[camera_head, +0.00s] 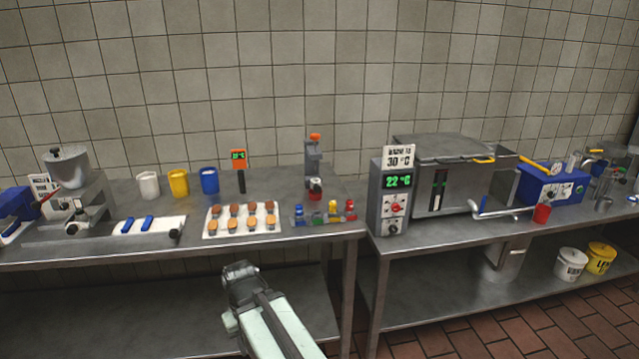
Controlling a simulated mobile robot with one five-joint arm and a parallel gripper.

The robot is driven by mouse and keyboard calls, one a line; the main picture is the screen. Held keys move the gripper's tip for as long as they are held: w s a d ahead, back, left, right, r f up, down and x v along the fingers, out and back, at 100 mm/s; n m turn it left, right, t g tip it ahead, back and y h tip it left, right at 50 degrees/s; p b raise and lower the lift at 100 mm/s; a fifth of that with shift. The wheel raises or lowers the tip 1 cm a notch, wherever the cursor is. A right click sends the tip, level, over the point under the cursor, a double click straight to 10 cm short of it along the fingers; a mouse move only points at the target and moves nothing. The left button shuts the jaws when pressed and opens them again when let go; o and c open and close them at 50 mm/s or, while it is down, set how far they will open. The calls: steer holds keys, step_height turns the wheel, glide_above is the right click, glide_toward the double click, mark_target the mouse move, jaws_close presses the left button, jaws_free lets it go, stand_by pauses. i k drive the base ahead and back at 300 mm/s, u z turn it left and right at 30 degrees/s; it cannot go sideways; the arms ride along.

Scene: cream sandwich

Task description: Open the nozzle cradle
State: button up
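No part can be clearly made out as the nozzle cradle at this size. A low row of small blue, yellow and red pieces (325,216) sits at the right end of the left table. Just behind it stands a grey upright stand (313,165) with an orange top and a small red and dark piece at its foot. My gripper (240,268) is in front of the left table's edge, low in the picture, left of both and apart from them. Its fingers are too small to read, and I see nothing held in it.
A tray of small brown-topped pieces (204,232) lies left of the coloured row. Blue, yellow and white cups stand behind. A gap separates the tables.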

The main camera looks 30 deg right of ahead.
mark_target(316, 184)
steer(key=i, duration=0.85)
steer(key=u, duration=0.05)
